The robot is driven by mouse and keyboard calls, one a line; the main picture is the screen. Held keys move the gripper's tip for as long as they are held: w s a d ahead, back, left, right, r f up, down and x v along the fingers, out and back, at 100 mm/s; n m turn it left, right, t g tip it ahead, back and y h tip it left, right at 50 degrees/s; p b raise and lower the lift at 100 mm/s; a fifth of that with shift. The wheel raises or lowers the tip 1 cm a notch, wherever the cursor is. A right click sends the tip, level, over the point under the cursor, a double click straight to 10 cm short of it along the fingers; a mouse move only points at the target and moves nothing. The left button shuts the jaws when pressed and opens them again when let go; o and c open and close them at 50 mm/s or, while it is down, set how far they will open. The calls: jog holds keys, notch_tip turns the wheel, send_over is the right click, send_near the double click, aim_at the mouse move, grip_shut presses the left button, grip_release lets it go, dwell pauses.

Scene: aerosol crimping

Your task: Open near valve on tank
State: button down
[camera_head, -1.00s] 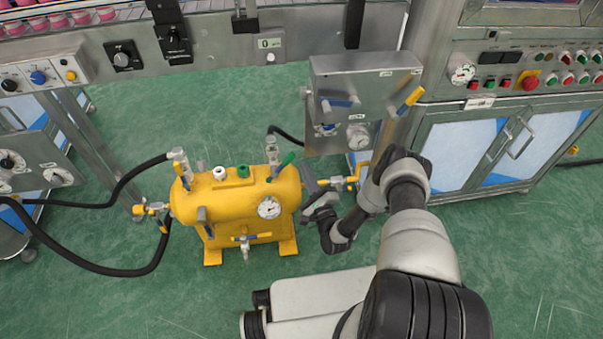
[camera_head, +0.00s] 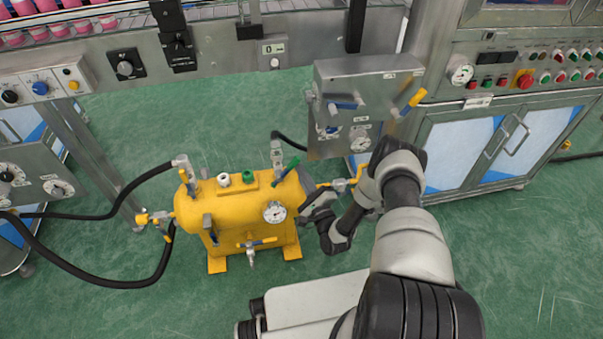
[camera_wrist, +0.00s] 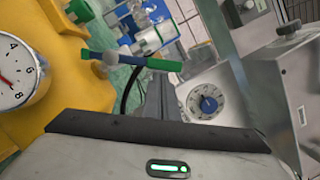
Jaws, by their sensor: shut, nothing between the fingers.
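The yellow tank (camera_head: 238,212) stands on its feet on the floor, with a round gauge (camera_head: 275,212) on its front. A valve with a yellow handle (camera_head: 262,242) sits low on the front. A green-tipped handle (camera_head: 290,167) rises from the top right; in the wrist view a blue and green handle (camera_wrist: 135,60) lies across the picture beside the tank (camera_wrist: 70,80). Other valves sit at the tank's left end (camera_head: 155,216) and right side (camera_head: 342,184). My gripper (camera_head: 312,205) is at the tank's right end, shut and empty. Its fingertips are hard to make out; contact cannot be told.
A grey panel box (camera_head: 365,90) with levers and a gauge stands behind and right of the tank. A steel cabinet (camera_head: 450,150) is at the right. Black hoses (camera_head: 100,283) run from the tank's left side. Green floor is free in front left.

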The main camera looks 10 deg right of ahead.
jog(key=n+p, duration=0.1)
jog(key=n, duration=0.1)
jog(key=a+r+n, duration=0.1)
jog(key=a+r+n+g+p, duration=0.1)
jog(key=n, duration=0.1)
jog(key=shift+r+n+y+p, duration=0.15)
jog(key=shift+n+y+p, duration=0.15)
jog(key=shift+a+r+n+g, duration=0.2)
jog(key=shift+a+r+n, duration=0.1)
jog(key=shift+a+n, duration=0.35)
jog(key=shift+a+r+n+g, duration=0.25)
jog(key=shift+a+n, duration=0.25)
jog(key=shift+n, duration=0.15)
